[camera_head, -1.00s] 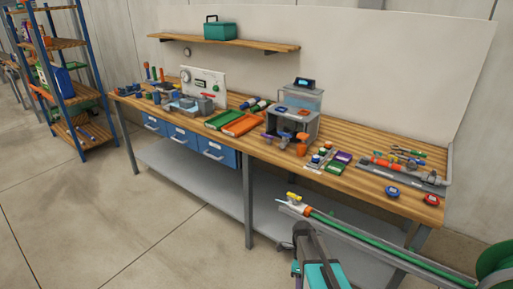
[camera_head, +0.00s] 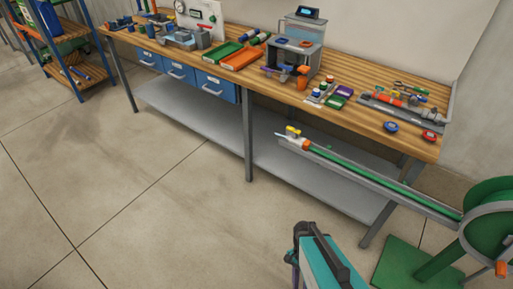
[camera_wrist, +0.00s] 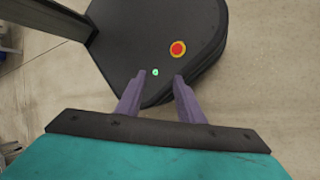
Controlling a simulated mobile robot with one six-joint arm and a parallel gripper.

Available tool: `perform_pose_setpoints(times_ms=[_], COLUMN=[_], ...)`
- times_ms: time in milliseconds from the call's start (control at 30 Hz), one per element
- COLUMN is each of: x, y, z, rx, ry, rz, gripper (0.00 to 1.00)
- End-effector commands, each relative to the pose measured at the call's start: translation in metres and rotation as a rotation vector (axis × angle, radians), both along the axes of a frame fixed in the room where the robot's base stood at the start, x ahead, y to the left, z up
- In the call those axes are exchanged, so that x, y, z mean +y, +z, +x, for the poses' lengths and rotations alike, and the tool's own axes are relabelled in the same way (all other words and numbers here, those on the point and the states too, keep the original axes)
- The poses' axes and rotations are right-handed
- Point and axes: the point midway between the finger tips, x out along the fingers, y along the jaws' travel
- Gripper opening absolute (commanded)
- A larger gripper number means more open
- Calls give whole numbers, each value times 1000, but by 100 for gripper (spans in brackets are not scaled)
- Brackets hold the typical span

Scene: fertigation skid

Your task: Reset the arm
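My arm shows at the bottom of the head view as a teal and dark grey link (camera_head: 325,262), in front of the workbench and apart from it. In the wrist view, my gripper (camera_wrist: 158,82) has two purple fingers spread apart with nothing between them. Beyond the fingers is the dark top of my own base, with a red button in a yellow ring (camera_wrist: 178,48) and a small green light (camera_wrist: 155,72). The fingers are mostly hidden in the head view.
A wooden workbench (camera_head: 365,117) with trays, bottles and fittings runs across the back. A blue shelf rack (camera_head: 68,55) stands at the left. The concrete floor at front left is clear.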

Motion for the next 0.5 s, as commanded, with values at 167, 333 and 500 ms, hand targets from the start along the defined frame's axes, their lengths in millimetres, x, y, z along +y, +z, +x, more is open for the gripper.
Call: perform_pose_setpoints(times_ms=[167,333,500], x=[0,0,0], y=[-4,-4,-4], z=[-21,-25,-21], rx=[-9,-40,-75], ry=[172,345,520], rz=[120,232,337], gripper=[34,34,34])
